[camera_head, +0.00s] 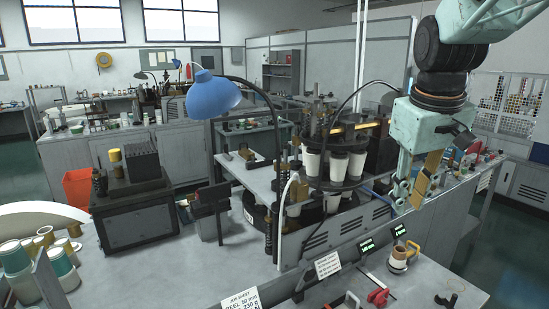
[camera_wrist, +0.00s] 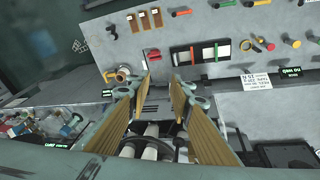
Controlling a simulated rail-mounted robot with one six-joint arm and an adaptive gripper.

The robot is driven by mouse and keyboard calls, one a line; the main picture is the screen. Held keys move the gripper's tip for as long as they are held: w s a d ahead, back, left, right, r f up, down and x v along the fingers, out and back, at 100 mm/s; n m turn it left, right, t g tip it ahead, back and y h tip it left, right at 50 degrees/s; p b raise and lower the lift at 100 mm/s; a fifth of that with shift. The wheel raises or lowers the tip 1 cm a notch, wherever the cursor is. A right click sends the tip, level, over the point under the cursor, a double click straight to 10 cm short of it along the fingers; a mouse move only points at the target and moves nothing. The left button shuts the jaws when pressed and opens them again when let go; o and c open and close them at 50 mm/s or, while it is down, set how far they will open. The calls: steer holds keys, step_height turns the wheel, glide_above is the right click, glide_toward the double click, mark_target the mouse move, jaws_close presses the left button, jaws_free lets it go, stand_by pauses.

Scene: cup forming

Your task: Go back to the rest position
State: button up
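My gripper (camera_head: 416,192) hangs from my arm at the right of the head view, pointing down above the right side of the cup machine and the bench. In the wrist view its two tan-padded fingers (camera_wrist: 163,88) stand apart, with nothing between them. The cup machine (camera_head: 322,183) stands left of my gripper, with several white cups (camera_head: 337,166) in its round plates. White cups also show low between the fingers in the wrist view (camera_wrist: 150,152), beyond the fingers and apart from them.
A blue lamp (camera_head: 212,95) arches over the left of the machine. A dark box (camera_head: 133,205) and stacked cups (camera_head: 17,262) are on the left. Open air surrounds my gripper.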

steer(key=s+a+f+b, duration=0.1)
steer(key=s+a+f, duration=0.1)
steer(key=s, duration=0.8)
steer(key=s+a+f+m+b, duration=0.1)
steer(key=s+a, duration=0.3)
steer(key=s, duration=0.6)
steer(key=s+a+f+m+t+y+b, duration=0.1)
steer(key=s+a+f+b, duration=0.1)
steer(key=s, duration=0.8)
steer(key=shift+a+f, duration=0.5)
steer(key=shift+a, duration=0.1)
